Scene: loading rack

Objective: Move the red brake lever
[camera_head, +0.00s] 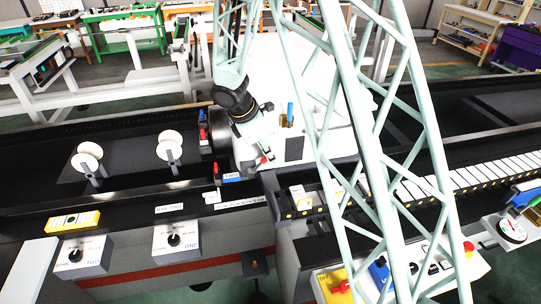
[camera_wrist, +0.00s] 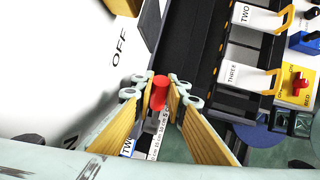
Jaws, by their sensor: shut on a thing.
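The red brake lever (camera_wrist: 159,92) stands between my gripper's fingertips in the wrist view. My gripper (camera_wrist: 158,94) has one yellow-padded finger on each side of it and is shut on it. In the head view my gripper (camera_head: 264,157) reaches down at the centre beside a white housing, and a small red part of the lever (camera_head: 262,160) shows at its tips. The lever's lower end and mount are mostly hidden by the fingers.
A white panel marked OFF (camera_wrist: 90,45) lies close at the left in the wrist view. Plates marked TWO (camera_wrist: 258,17) and THREE (camera_wrist: 245,77), with yellow parts, are at the right. Another red lever (camera_head: 216,172) stands left of my gripper in the head view.

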